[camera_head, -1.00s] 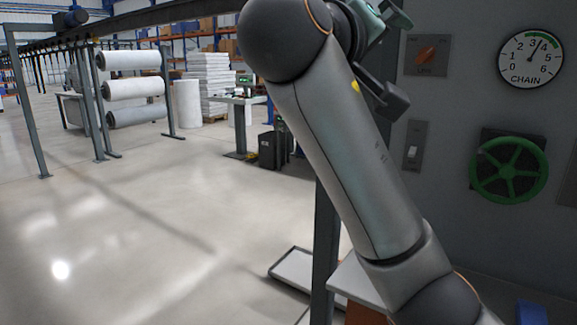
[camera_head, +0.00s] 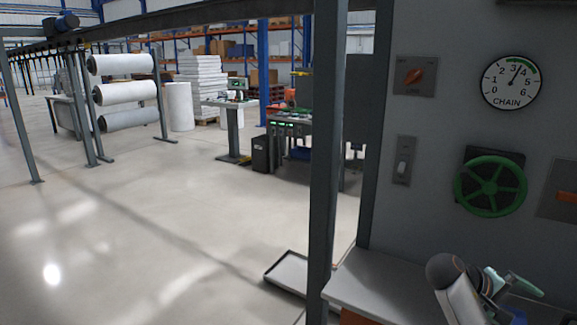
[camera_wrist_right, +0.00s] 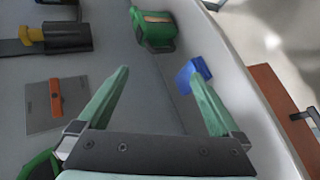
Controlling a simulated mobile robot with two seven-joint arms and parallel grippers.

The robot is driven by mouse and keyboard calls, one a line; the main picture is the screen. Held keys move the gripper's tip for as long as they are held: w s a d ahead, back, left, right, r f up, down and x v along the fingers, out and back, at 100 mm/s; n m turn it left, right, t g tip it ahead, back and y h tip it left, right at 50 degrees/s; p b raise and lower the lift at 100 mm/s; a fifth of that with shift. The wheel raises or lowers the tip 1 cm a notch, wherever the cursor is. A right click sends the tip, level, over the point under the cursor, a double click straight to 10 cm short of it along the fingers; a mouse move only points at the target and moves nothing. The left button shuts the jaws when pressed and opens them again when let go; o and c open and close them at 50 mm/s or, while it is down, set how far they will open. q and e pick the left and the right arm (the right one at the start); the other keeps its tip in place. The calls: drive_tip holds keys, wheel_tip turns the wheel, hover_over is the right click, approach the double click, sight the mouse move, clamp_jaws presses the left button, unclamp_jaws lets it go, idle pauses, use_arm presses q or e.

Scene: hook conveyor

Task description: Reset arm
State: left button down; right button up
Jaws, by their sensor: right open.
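My right arm and right gripper (camera_head: 514,281) are low at the bottom right of the head view, in front of the grey panel's lower part and over the bench. In the right wrist view the right gripper (camera_wrist_right: 159,74) has its two teal fingers spread wide with nothing held between them. A blue object (camera_wrist_right: 190,75) shows by the right fingertip; I cannot tell whether they touch. A green object (camera_wrist_right: 153,32) lies beyond the fingertips. My left gripper is not in view.
The grey panel carries a chain gauge (camera_head: 511,82), an orange knob (camera_head: 415,76), a switch (camera_head: 403,161) and a green handwheel (camera_head: 491,186). A grey post (camera_head: 326,160) stands left of the bench (camera_head: 370,285). A tray (camera_head: 287,272) lies on the floor. Open floor extends left.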

drive_tip(key=s+d+f+g, duration=0.1)
drive_tip(key=s+d+f, duration=0.2)
drive_tip(key=s+d, duration=0.15)
drive_tip(key=w+a+f+n+t+y, duration=0.1)
drive_tip(key=w+a+t+y, duration=0.1)
drive_tip(key=w+t, duration=0.35)
drive_tip(key=w+a+f+n+t+y, duration=0.1)
drive_tip(key=w+a+n+t, duration=0.15)
drive_tip(key=w, duration=0.65)
drive_tip(key=w+a+r+m+t+y, duration=0.1)
drive_tip(key=w+a+r+t+y, duration=0.6)
drive_tip(key=w+a+r+t, duration=0.4)
drive_tip(key=s+a+f+g+y, duration=0.2)
drive_tip(key=s+a+f, duration=0.3)
drive_tip(key=s+f, duration=0.45)
drive_tip(key=s+a+f+g+y, duration=0.15)
drive_tip(key=s+a+f, duration=0.5)
drive_tip(key=f, duration=0.65)
drive_tip(key=s+a+f+g, duration=0.1)
drive_tip(key=s+a+f, duration=0.1)
drive_tip(key=s, duration=0.7)
drive_tip(key=s+a+f+g, duration=0.2)
drive_tip(key=s+f, duration=0.3)
drive_tip(key=s, duration=0.4)
drive_tip(key=s+a+f+g+y, duration=0.1)
drive_tip(key=s+a+f, duration=0.3)
drive_tip(key=s, duration=0.5)
drive_tip(key=shift+a+g, duration=0.2)
drive_tip(key=shift+g, duration=0.35)
